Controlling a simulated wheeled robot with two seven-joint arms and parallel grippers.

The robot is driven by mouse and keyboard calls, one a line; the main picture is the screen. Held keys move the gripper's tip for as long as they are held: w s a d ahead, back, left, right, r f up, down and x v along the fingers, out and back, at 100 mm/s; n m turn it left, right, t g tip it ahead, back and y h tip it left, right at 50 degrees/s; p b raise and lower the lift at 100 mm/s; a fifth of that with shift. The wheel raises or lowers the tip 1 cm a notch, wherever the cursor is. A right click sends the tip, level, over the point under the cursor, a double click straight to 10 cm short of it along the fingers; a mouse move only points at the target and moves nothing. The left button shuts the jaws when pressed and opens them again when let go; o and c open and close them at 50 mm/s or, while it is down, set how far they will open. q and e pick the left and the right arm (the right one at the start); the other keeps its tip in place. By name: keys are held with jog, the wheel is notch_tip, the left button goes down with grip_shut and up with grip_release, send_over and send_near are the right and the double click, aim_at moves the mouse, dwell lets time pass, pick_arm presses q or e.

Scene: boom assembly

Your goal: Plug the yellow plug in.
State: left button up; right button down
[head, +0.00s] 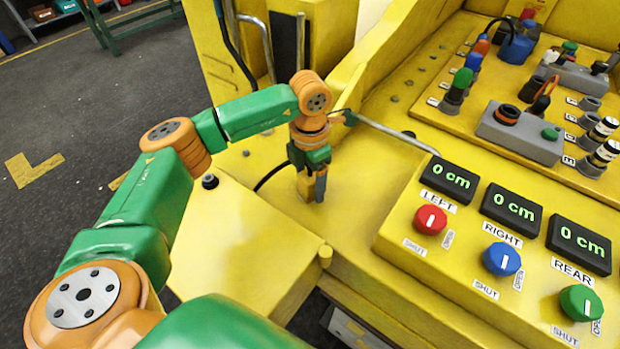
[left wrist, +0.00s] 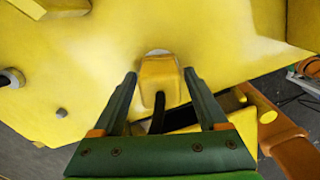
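The yellow plug (left wrist: 160,78) shows in the left wrist view between my left fingertips (left wrist: 160,74), with its black cable (left wrist: 157,115) running from its near end. A pale round edge shows just beyond the plug; I cannot tell what it is. In the head view my left gripper (head: 314,184) points down beside the yellow machine, and the plug (head: 305,187) shows next to its finger. The fingers are close to both sides of the plug; I cannot tell whether they touch it. My right gripper is in neither view.
A control panel with three displays (head: 507,210) and red (head: 430,219), blue (head: 502,259) and green (head: 580,302) knobs lies to the right. Dark floor is open at left.

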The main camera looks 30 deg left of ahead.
pick_arm(q)
jog(key=shift+o, duration=0.2)
notch_tip(320, 180, up, 6)
jog(key=shift+w+r+b, duration=0.1)
jog(key=shift+r+b, duration=0.05)
jog(key=shift+b, duration=0.65)
jog(key=shift+r, duration=0.4)
